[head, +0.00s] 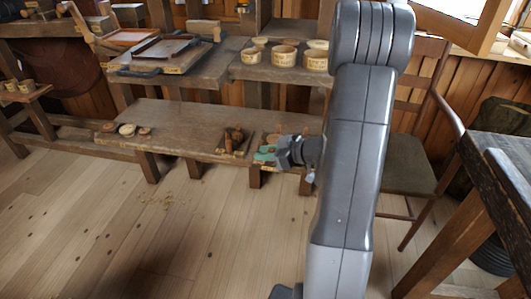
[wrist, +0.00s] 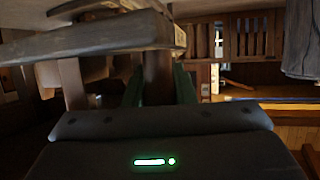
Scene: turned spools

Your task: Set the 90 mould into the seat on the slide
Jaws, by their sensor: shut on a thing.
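My gripper (head: 264,153) is over the right end of the low bench, its green fingers pointing left. In the wrist view its two green fingers (wrist: 159,88) stand on either side of a dark brown upright piece (wrist: 158,74), and they are shut on it. I cannot read a number on this piece, so I cannot tell from its looks that it is the 90 mould. In the head view it is too small to make out. The slide and its seat cannot be told apart surely; small brown pieces (head: 273,138) show just behind the fingers.
A small dark-edged tray (head: 222,151) with dark brown pieces stands left of my gripper on the low bench (head: 185,125). Several round pieces (head: 127,129) lie at its left end. Labelled round boxes (head: 284,56) stand on the table behind. A chair (head: 408,178) is at right.

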